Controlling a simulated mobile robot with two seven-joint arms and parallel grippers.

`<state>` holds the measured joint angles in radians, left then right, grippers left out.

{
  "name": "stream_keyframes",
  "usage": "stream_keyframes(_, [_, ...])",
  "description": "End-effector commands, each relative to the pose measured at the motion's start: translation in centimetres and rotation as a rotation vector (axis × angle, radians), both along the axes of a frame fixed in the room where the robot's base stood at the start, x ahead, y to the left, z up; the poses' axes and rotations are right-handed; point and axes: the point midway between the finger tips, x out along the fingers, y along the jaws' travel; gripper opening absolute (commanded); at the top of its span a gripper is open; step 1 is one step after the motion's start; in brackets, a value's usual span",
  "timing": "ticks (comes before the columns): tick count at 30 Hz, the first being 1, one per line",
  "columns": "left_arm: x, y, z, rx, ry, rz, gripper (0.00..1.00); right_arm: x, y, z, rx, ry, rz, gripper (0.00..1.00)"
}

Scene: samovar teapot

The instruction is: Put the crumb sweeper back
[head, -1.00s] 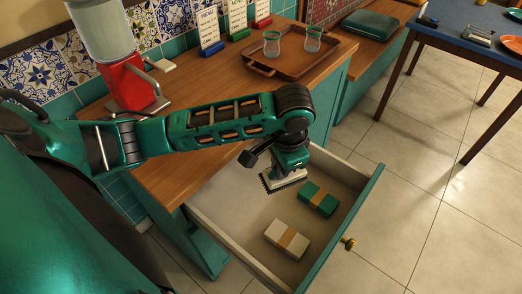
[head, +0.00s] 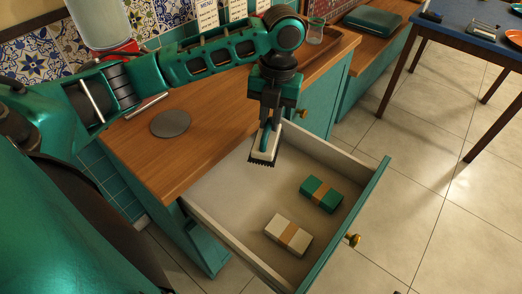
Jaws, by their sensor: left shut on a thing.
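The crumb sweeper (head: 264,148) has a pale body with a dark bristle edge along its bottom. My left gripper (head: 267,124) is shut on it from above and holds it bristles down over the back part of the open drawer (head: 225,188). The sweeper appears to be above the drawer floor; the exact gap cannot be told. A green bundle with a tan band (head: 321,194) and a white bundle with a tan band (head: 288,235) lie in the front and right part of the drawer. My right gripper is not in view.
The drawer's back and left floor is bare. A grey disc (head: 170,123) lies on the wooden counter (head: 150,155). My left arm partly hides the tray, a glass (head: 316,32) and menu cards. A blue table (head: 455,32) stands at right.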

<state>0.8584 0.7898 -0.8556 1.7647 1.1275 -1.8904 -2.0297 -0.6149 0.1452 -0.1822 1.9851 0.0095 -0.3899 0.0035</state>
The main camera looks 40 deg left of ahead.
Motion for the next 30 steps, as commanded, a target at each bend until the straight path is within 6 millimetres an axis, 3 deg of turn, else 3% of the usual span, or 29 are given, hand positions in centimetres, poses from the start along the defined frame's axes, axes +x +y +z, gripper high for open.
stream_keyframes(6, [0.4,0.8,1.2,0.035,0.009,-0.352,0.0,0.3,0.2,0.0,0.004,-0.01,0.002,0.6])
stream_keyframes(11, [0.4,1.1,1.2,0.043,0.013,-0.458,0.0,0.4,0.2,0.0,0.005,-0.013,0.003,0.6])
stream_keyframes(14, [0.4,1.1,-0.4,0.043,0.016,-0.474,0.0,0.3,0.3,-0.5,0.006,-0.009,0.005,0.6])
stream_keyframes(21, [0.4,1.0,-6.9,0.044,0.018,-0.472,0.0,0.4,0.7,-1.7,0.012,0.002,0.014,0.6])
stream_keyframes(27, [0.4,1.1,-11.8,0.044,0.014,-0.47,0.0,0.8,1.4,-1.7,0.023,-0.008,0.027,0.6])
stream_keyframes(30, [0.4,1.0,-13.3,0.043,0.013,-0.471,0.0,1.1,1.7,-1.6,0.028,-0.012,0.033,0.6])
